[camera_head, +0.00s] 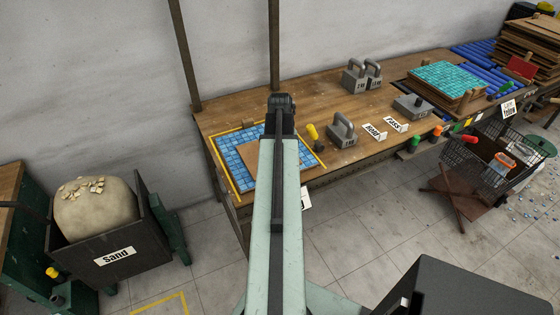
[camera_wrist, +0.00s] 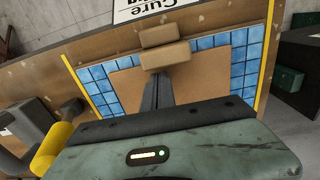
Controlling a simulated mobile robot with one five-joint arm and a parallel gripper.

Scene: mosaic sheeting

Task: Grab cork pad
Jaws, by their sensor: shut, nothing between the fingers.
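Two tan blocks that look like cork pads show in the camera_wrist view, one (camera_wrist: 158,35) just above the other (camera_wrist: 166,55). They lie close together near the bench edge, over the edge of a sheet of blue tiles (camera_wrist: 215,41). My gripper (camera_wrist: 160,76) is shut and empty, its dark fingers pointing at the nearer block; I cannot tell if they touch it. In the camera_head view my arm hides the blocks and the fingers. The blue tile sheet (camera_head: 231,160) shows there left of my arm, with a bare brown middle in the camera_wrist view.
A yellow-handled tool (camera_head: 313,132) and a grey handled block (camera_head: 342,131) stand right of my arm. More grey blocks (camera_head: 356,76), small signs (camera_head: 375,132) and a teal tile sheet (camera_head: 446,78) are farther right. A sand bin (camera_head: 110,262) stands on the floor at left.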

